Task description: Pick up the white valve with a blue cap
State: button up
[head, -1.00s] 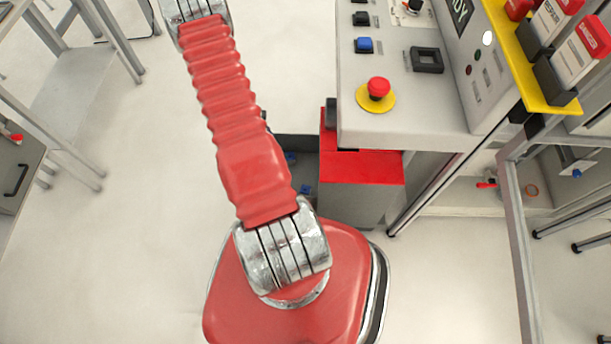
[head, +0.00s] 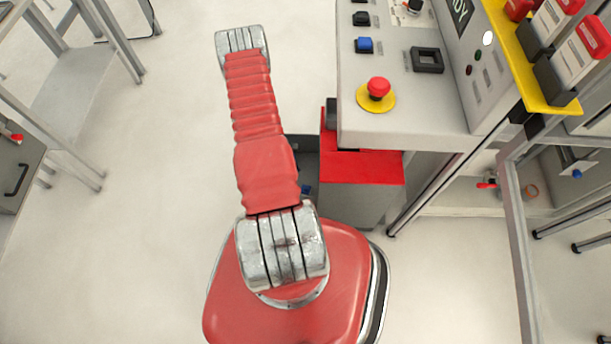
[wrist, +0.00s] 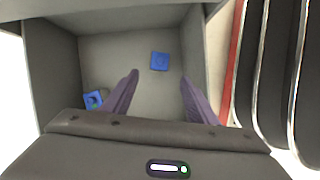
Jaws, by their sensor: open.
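Two blue-topped pieces lie in a grey bin (wrist: 115,52) in the wrist view. One square blue cap (wrist: 160,61) sits on the bin floor, seen from above between and beyond my fingertips. The other blue piece (wrist: 93,99) is near the left wall, beside my left finger. No white valve body can be made out under either. My gripper (wrist: 159,76) is open and empty, its two purplish fingers reaching over the bin. In the head view my gripper is not visible, and a bit of blue (head: 305,190) shows in the bin beside my arm.
In the head view a red-topped grey box (head: 362,168) stands right of the bin, under a control panel (head: 425,100) with a red emergency button (head: 378,88). Metal-framed tables (head: 85,100) stand at the left. The floor between is clear.

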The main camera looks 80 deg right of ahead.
jog(key=shift+x, duration=4.3)
jog(key=shift+x, duration=2.55)
jog(key=shift+c, duration=0.7)
jog(key=c, duration=1)
